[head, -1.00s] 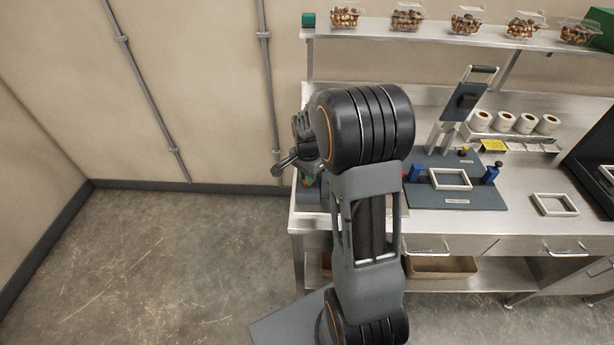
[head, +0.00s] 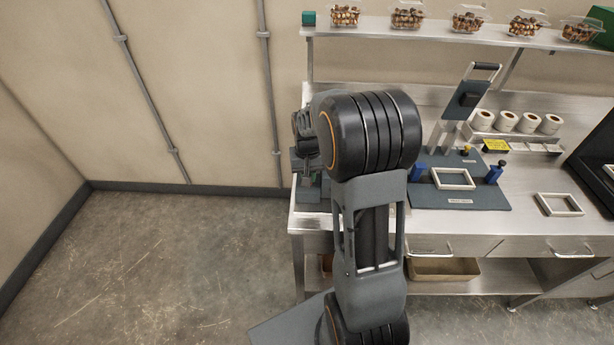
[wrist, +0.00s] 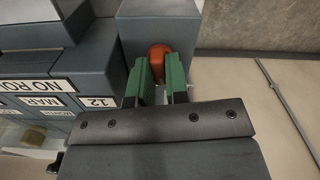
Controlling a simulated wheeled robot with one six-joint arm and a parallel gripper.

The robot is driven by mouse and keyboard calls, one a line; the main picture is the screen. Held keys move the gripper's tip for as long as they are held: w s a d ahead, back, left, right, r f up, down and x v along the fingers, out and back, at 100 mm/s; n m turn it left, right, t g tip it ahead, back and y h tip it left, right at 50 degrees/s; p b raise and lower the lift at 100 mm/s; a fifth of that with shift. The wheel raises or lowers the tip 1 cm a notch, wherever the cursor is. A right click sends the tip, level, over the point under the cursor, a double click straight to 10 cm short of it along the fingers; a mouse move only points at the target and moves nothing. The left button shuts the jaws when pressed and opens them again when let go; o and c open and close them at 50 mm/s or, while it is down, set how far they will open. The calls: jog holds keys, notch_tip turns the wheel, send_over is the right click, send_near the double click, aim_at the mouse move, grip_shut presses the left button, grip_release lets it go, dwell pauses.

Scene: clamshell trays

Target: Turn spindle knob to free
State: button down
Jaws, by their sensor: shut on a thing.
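The spindle knob shows in the wrist view as an orange-red rounded knob (wrist: 159,54) on the face of a blue-grey block (wrist: 150,22). My gripper (wrist: 160,72) has its two green-padded fingers on either side of the knob and is shut on it. The knob's lower part is hidden between the fingers. In the head view my own arm covers most of this spot at the bench's left end, and the knob cannot be made out there.
Blue-grey blocks with white labels (wrist: 40,84) reading "MAR" and "12" sit left of the knob. In the head view, a blue-grey press plate with a white frame (head: 453,178) lies right of my arm. Label rolls (head: 506,121) and filled clamshells (head: 408,18) stand behind.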

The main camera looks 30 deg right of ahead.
jog(key=n, duration=0.6)
jog(key=shift+w+r+n+b, duration=0.1)
jog(key=shift+w+n+b, duration=0.05)
jog(key=shift+n+b, duration=0.2)
jog(key=shift+n, duration=0.25)
jog(key=c, duration=1.1)
grip_release()
notch_tip(320, 180, up, 14)
jog(key=shift+f+b, duration=0.1)
jog(key=shift+b, duration=0.2)
